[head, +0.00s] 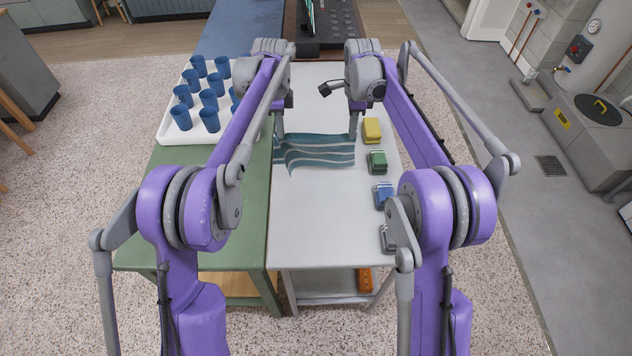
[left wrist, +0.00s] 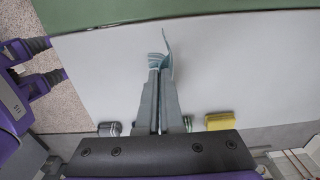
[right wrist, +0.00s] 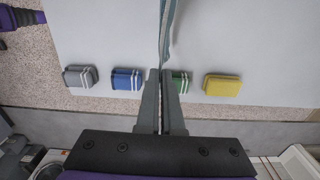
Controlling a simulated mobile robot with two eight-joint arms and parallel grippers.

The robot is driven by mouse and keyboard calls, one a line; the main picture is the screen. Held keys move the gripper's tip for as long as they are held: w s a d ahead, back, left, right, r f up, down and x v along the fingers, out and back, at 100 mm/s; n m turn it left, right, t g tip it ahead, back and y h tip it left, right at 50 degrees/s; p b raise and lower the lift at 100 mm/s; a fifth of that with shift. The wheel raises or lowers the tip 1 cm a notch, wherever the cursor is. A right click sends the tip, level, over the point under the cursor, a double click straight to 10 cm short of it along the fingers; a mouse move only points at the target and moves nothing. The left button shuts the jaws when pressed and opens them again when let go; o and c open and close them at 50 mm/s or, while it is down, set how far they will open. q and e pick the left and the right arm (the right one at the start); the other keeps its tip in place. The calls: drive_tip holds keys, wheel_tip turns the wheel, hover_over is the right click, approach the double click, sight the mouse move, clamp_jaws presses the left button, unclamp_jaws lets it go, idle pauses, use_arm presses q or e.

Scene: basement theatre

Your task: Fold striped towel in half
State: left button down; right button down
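The striped towel (head: 318,153), teal with pale stripes, is stretched between my two grippers over the white table (head: 320,220). Its far edge is lifted and its near part hangs in waves; I cannot tell how much touches the table. My left gripper (head: 279,134) is shut on the towel's left end, and a bit of cloth (left wrist: 163,60) sticks up from the fingertips in the left wrist view. My right gripper (head: 353,134) is shut on the right end; in the right wrist view the towel (right wrist: 168,32) shows edge-on beyond the fingertips.
Folded yellow (head: 372,129), green (head: 377,161), blue (head: 383,195) and grey (head: 387,238) cloth-like items line the table's right edge. A white tray (head: 165,130) with several blue cups stands on the green table (head: 190,220) at left. The white table is clear in front of the towel.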

use_arm(q)
drive_tip(key=shift+r, duration=0.9)
use_arm(e)
drive_tip(key=shift+r, duration=0.9)
